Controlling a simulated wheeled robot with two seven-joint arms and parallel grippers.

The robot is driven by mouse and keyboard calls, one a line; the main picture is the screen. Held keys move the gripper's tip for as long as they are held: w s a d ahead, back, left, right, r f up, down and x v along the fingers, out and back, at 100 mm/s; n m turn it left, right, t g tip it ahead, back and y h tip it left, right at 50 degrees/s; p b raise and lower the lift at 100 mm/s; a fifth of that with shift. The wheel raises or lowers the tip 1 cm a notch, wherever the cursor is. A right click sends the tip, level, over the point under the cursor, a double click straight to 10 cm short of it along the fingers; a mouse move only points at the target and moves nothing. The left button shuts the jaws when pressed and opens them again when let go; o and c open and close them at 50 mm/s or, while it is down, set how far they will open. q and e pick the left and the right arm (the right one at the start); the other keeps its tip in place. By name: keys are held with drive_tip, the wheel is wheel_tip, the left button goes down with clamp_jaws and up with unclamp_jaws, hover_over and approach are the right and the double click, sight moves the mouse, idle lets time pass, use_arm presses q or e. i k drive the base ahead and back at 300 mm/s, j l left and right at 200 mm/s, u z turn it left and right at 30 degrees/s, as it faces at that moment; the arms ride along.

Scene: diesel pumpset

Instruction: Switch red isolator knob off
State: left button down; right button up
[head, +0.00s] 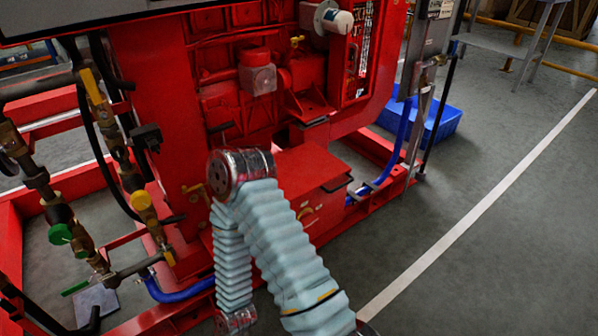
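I cannot make out a red isolator knob for certain; the red pumpset (150,70) fills the left and middle, and many of its parts are red. A red-topped round part (257,72) sits on the engine's side. A red box (310,180) with dark edging stands low on the frame, partly hidden by my arm. My arm, with pale blue bellows, is bent in front of the pumpset, its elbow near the box's left side. Its lower end runs down toward the bottom edge, and no fingers show. Neither gripper is in view.
Pipework with a yellow-handled valve (141,201) and a green cap (60,234) stands at the left. A blue crate (440,122) lies on the floor behind a grey post (425,60). Open floor with a white line (480,210) is on the right.

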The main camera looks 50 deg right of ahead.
sight(308, 218)
drive_tip(key=z, duration=1.85)
